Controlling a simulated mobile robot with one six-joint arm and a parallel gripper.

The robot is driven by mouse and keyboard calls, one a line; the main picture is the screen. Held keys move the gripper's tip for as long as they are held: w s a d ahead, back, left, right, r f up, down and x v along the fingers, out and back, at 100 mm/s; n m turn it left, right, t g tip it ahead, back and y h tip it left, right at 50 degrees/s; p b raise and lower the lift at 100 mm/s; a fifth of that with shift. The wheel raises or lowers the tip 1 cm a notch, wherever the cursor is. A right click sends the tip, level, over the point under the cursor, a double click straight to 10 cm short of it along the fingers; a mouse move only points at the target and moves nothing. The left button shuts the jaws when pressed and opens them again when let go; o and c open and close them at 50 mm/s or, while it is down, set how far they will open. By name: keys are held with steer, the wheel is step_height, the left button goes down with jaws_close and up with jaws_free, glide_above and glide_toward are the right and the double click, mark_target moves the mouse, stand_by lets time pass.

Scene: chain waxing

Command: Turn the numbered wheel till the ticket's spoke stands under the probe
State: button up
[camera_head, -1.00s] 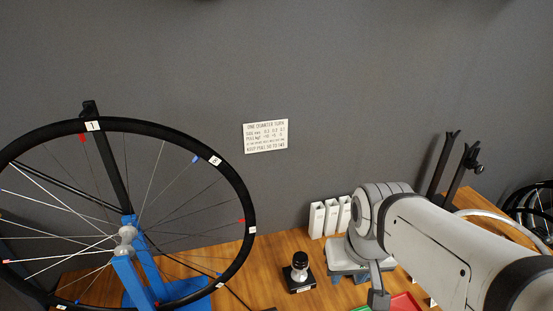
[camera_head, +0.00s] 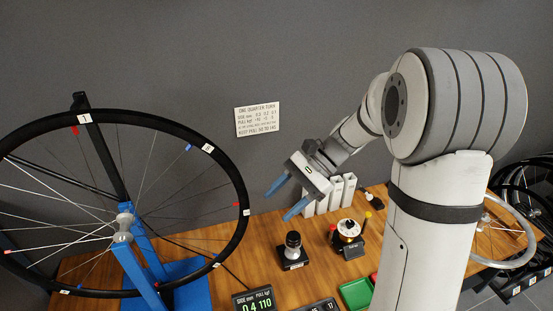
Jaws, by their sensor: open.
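The numbered wheel (camera_head: 243,168) stands upright at the left in a blue stand (camera_head: 146,262). White number tags sit around its black rim; the one at the top (camera_head: 84,118) appears to read 1. Red and blue marks show on some spokes. My gripper (camera_head: 283,200) is open and empty, right of the wheel and apart from it, with its two blue fingers pointing left and down. A small display (camera_head: 254,303) near the bottom edge reads 0.4 and 110. I cannot make out the ticket or identify the probe for certain.
A black-handled tool (camera_head: 293,250) and a round dial device (camera_head: 348,232) stand on the wooden bench (camera_head: 225,283). White upright holders (camera_head: 349,187) are behind my gripper. A green tray (camera_head: 356,293) is at the front. A notice (camera_head: 257,119) hangs on the wall. Other wheels (camera_head: 500,232) are at the right.

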mark_target(241, 189)
steer(key=w+f+m+y+p, duration=0.1)
steer(key=w+m+y, duration=0.45)
steer(key=w, duration=0.45)
steer(key=shift+n+y, duration=0.25)
steer(key=shift+n, duration=0.1)
steer(key=b+x, duration=0.3)
steer(key=x, duration=0.8)
steer(key=shift+f+b, duration=0.15)
steer(key=shift+b, duration=0.2)
steer(key=shift+d+r+p, duration=0.25)
steer(key=shift+r+p, duration=0.05)
steer(key=shift+p, duration=0.2)
